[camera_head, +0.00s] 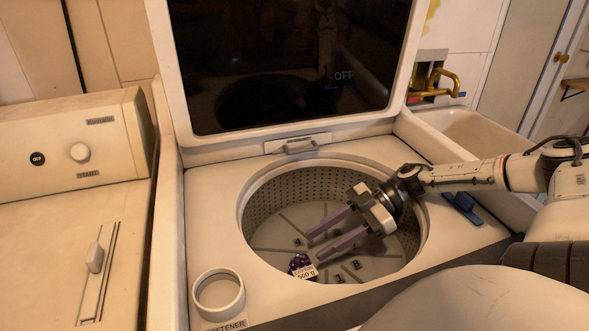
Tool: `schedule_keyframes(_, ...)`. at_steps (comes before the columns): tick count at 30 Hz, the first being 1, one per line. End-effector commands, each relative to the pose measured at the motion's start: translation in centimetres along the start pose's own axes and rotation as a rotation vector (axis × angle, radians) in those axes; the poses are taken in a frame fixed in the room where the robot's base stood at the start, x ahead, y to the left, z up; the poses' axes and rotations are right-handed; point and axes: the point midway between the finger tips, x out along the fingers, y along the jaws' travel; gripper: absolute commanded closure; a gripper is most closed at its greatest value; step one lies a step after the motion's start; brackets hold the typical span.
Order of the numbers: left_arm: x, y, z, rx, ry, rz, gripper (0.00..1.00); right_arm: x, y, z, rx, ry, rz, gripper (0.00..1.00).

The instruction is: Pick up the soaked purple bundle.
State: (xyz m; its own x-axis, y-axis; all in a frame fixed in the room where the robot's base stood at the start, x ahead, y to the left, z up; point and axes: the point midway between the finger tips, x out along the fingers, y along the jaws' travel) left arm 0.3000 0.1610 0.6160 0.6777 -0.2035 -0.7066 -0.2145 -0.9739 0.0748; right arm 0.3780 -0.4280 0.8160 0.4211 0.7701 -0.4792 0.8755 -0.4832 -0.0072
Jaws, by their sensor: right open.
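The purple bundle (299,262) lies low in the perforated drum (262,213) of the washer, near the front of the drum as I see it. It is small and dark, with a white label that reads 500 g. My right gripper (312,247) reaches into the drum from the right. Its two long fingers are apart and point left toward the bundle, with nothing between them. The fingertips are just above and beside the bundle in the picture; I cannot tell the exact gap in depth. My left gripper is not in view.
The washer's dark-windowed lid (290,70) stands open behind the drum. A round softener cup (218,294) sits at the front left of the rim. A blue object (462,207) lies on the right of the top. A sink (470,135) and brass tap (440,80) are at the back right.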

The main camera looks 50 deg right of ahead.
Motion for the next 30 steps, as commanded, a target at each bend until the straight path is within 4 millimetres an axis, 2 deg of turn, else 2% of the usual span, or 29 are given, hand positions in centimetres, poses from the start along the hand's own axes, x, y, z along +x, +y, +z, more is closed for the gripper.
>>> schedule_keyframes(12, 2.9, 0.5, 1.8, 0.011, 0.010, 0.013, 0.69, 5.7, 0.1, 0.5, -0.008, -0.001, 0.001, 0.59)
schedule_keyframes(16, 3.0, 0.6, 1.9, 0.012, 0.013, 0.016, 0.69, 6.4, 0.1, 0.2, -0.007, -0.001, 0.002, 0.59)
schedule_keyframes(24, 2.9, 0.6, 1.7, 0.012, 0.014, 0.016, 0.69, 6.5, 0.1, 0.0, -0.006, -0.002, 0.003, 0.59)
schedule_keyframes(30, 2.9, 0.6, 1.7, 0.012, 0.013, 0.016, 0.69, 6.5, 0.1, 0.0, -0.006, -0.001, 0.003, 0.93)
